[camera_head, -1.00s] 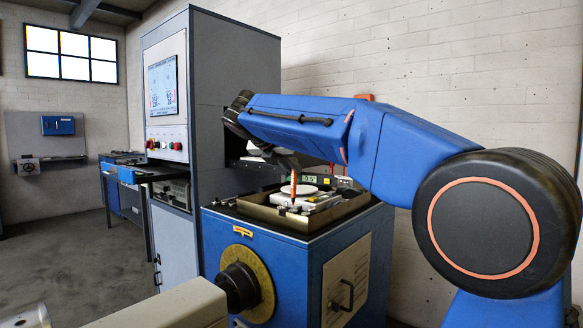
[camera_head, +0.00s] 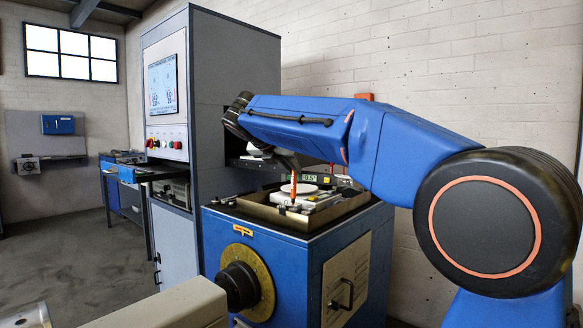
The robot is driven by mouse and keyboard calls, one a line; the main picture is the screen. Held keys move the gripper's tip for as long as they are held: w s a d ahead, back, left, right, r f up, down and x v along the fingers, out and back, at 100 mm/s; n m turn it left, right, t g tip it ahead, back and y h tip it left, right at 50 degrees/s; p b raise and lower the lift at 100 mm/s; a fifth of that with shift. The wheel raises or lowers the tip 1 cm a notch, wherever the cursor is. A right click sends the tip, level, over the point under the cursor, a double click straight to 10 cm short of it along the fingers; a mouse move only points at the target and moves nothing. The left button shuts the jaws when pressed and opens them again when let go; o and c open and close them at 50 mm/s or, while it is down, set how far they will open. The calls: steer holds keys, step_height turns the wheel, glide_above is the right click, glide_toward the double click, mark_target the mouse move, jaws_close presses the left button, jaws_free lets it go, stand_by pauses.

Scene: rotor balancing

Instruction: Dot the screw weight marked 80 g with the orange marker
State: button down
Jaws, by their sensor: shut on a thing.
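My gripper (camera_head: 293,172) is small in the head view and partly hidden by my blue arm. It is shut on the orange marker (camera_head: 294,186), which points down, nearly upright, over the tray (camera_head: 347,207) on the blue cabinet. The marker's lower end is beside a round white disc (camera_head: 304,189), over a pale block with small parts. I cannot tell whether the tip touches anything. The screw weight marked 80 g cannot be made out at this size.
The shallow metal tray has raised walls. A tall grey machine cabinet (camera_head: 237,90) with a screen (camera_head: 162,86) rises at the left. A black spindle (camera_head: 238,286) sticks out in front of the blue cabinet.

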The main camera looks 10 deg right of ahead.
steer(key=shift+f, duration=0.65)
stand_by(1.4)
step_height(320, 180, up, 7)
stand_by(1.0)
steer(key=shift+r, duration=0.1)
stand_by(0.4)
